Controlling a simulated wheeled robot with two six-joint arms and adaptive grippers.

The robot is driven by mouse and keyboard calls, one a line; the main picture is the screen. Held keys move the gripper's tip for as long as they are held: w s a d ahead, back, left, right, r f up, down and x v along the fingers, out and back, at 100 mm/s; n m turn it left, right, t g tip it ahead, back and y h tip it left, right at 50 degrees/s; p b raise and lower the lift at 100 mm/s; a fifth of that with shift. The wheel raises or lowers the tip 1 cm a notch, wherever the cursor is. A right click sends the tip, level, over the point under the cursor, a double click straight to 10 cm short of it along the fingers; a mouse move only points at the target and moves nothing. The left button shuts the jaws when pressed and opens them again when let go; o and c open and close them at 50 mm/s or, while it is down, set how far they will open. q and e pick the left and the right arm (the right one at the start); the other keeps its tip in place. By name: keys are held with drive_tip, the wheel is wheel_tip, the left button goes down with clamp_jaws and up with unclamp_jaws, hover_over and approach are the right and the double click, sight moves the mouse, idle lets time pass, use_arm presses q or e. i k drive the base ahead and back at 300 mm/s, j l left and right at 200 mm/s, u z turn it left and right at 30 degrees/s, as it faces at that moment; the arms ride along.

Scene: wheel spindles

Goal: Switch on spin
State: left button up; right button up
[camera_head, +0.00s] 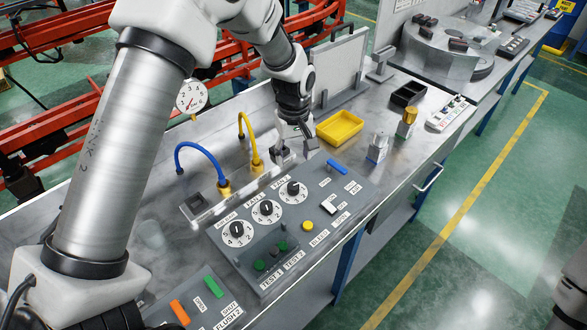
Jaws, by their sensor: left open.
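The grey control panel (342,228) lies on the metal bench in the middle of the view. It carries round numbered dials with black knobs (266,208), a yellow button (308,226), a white switch (329,204), a blue switch (336,166) and dark green buttons (282,246). The labels are small, and I cannot tell surely which one reads spin. My left gripper (296,152) is open and points down behind the panel's far edge, apart from the switches. Its fingertips are partly hard to make out. My right gripper is not in view.
A yellow tray (340,128), a black bin (407,94) and small metal blocks (378,146) stand right of my gripper. Blue and yellow hoses (204,152) rise behind the panel. A second panel with orange and green switches (214,286) is at bottom left.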

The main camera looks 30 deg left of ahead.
sight(327, 204)
drive_tip(key=k+l, duration=0.3)
drive_tip(key=k, duration=0.15)
drive_tip(key=k+l, duration=0.35)
drive_tip(key=k, duration=0.1)
